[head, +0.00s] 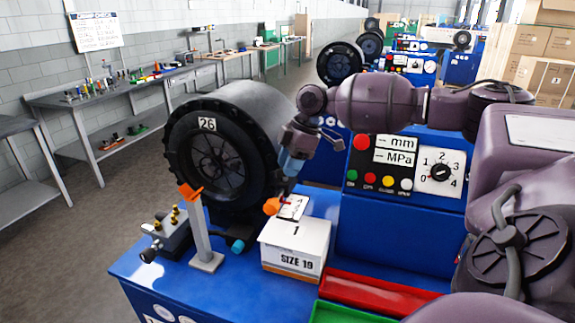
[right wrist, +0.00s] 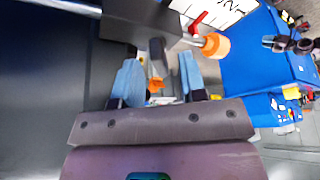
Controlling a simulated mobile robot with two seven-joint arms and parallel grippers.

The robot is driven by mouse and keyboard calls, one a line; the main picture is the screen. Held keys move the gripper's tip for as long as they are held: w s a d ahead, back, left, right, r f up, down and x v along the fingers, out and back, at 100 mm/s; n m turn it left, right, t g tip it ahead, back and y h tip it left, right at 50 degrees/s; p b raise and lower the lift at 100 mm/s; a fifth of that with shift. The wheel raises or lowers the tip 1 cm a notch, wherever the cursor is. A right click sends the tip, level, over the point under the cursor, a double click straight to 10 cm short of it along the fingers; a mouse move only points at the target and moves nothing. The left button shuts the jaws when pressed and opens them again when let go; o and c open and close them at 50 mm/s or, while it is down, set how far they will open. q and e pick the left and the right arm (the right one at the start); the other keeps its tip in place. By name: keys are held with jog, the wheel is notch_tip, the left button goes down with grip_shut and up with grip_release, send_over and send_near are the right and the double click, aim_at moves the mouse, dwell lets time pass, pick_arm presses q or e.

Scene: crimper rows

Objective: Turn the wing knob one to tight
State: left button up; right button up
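My right gripper (head: 287,172) hangs above a white numbered card (head: 293,207) at the back of the white box marked 1. In the right wrist view its two blue fingers (right wrist: 158,82) are apart. A grey shank and a small orange piece show between them; I cannot tell whether they touch. An orange cylindrical end (head: 271,206) sits beside the card; the right wrist view shows an orange cylinder (right wrist: 214,45) with a red lever (right wrist: 198,22) beside it. No wing knob is clearly made out there. An orange wing-shaped piece (head: 190,192) tops a grey post. My left gripper is out of view.
The white box marked SIZE 19 (head: 293,259) stands on the blue bench, with a red tray (head: 375,294) to its right. A large black wheel marked 26 (head: 222,157) stands behind. A control panel with a dial (head: 439,172) stands to the right.

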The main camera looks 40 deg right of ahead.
jog(key=shift+a+f, duration=0.15)
jog(key=shift+f, duration=0.25)
grip_shut()
jog(key=shift+m, duration=0.3)
jog(key=m+t, duration=0.1)
jog(key=m, duration=0.1)
jog(key=shift+m+h, duration=0.3)
jog(key=shift+h, duration=0.1)
jog(key=shift+s+a+m+t+h, duration=0.1)
jog(key=shift+m+t+h, duration=0.15)
jog(key=shift+m, duration=0.75)
jog(key=shift+a+m+t+h, duration=0.15)
jog(key=shift+m+h, duration=0.2)
jog(key=shift+m, duration=0.65)
jog(key=shift+d, duration=0.15)
